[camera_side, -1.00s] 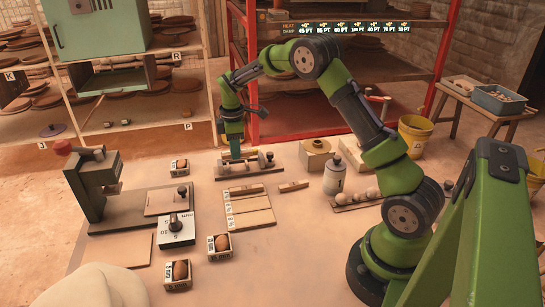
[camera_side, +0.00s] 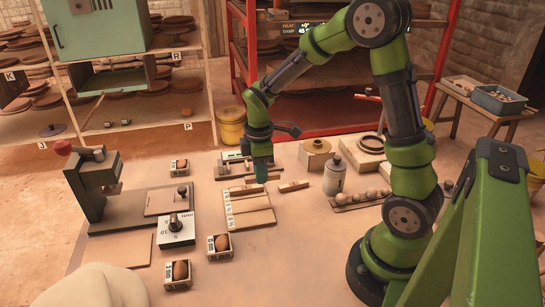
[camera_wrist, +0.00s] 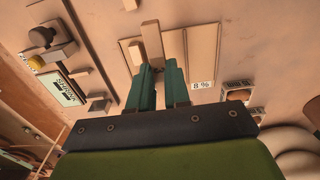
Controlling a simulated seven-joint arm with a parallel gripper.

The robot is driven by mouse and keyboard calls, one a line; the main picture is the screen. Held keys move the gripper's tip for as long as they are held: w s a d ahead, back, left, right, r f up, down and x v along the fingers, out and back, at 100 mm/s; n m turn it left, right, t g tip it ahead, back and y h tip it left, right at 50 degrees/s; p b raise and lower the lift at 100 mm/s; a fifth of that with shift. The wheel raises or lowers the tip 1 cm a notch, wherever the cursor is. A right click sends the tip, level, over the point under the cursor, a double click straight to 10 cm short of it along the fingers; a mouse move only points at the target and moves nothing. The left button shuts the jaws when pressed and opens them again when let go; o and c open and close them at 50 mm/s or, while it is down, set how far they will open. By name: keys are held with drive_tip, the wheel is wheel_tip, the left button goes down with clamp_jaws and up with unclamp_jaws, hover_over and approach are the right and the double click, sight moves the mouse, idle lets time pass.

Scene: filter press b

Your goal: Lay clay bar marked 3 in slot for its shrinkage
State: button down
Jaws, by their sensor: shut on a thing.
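My gripper (camera_side: 261,177) is low over the far right part of the pale slotted board (camera_side: 252,217), its fingers pointing down. In the wrist view its two teal fingers (camera_wrist: 160,86) are shut on a pale clay bar (camera_wrist: 152,41), which sticks out beyond them over the board (camera_wrist: 205,50). The bar's mark cannot be read, and the fingers hide part of it. The board has raised strips and labels along one edge; one label (camera_wrist: 203,84) reads 8 %. I cannot tell whether the bar touches the board.
Another bar (camera_side: 294,186) lies on the table right of the board. A measuring fixture (camera_side: 233,170) stands behind it. A grey bottle (camera_side: 334,176) is to the right, a dial block (camera_side: 176,230) to the left, and boxed brown lumps (camera_side: 219,246) are in front.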

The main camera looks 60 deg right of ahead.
sight(248, 204)
drive_tip(key=a, duration=0.1)
drive_tip(key=w+a, duration=0.1)
drive_tip(key=a, duration=0.1)
drive_tip(key=shift+w+a+f, duration=0.15)
drive_tip(key=shift+w+f, duration=0.1)
drive_tip(key=shift+f, duration=0.05)
drive_tip(key=shift+w+a+f, duration=0.1)
drive_tip(key=shift+a+f, duration=0.1)
drive_tip(key=shift+a, duration=0.05)
drive_tip(key=shift+f, duration=2.6)
drive_tip(key=shift+f, duration=0.2)
drive_tip(key=c, duration=1)
unclamp_jaws()
